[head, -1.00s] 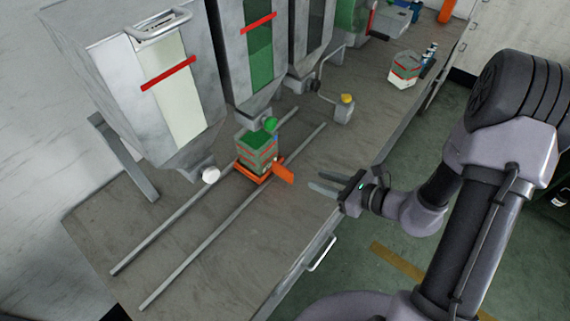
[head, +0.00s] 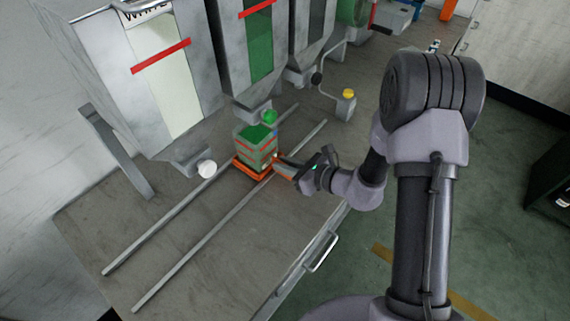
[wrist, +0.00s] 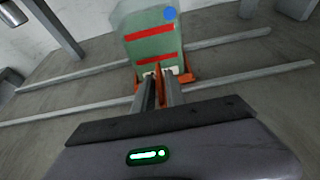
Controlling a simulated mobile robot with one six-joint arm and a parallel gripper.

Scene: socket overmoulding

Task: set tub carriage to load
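The orange tub carriage (head: 242,167) sits on the two rails under the middle hopper's green-marked outlet. It also shows in the wrist view (wrist: 188,78). It carries a greenish translucent tub (head: 255,149) with red bands, a green top and a blue dot, seen in the wrist view (wrist: 150,45). The carriage's orange handle plate (wrist: 158,82) stands between the two fingers of my gripper (wrist: 160,88). The fingers lie close on both sides of the plate and look shut on it. In the head view my gripper (head: 285,167) reaches the handle from the right.
The left hopper (head: 160,90) has a white-marked outlet (head: 207,168); the middle hopper (head: 255,60) holds green material. The rails (head: 190,255) run clear toward the lower left. A bench-edge handle (head: 322,253) lies below my arm.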

